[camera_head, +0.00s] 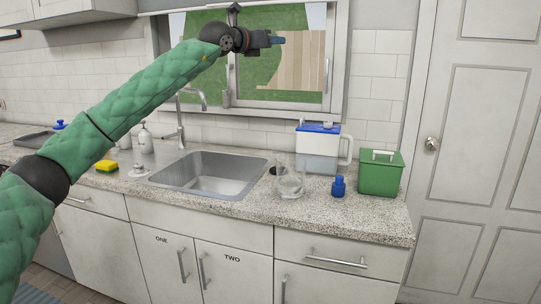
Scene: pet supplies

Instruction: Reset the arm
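My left arm (150,90), in a green padded cover, comes in from the left and stretches up across the view. My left gripper (279,40) is raised in front of the window, high above the sink and apart from everything on the counter. It is small and seen from the side, so I cannot tell whether its fingers are open or shut. I see nothing hanging from it. My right arm and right gripper are not in view.
A steel sink (210,173) with a faucet (181,120) is set in the speckled counter (350,222). A clear container (290,182), a blue bottle (338,188), a blue-lidded pitcher (318,150) and a green bin (380,173) stand right of it. A yellow sponge (107,166) lies left.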

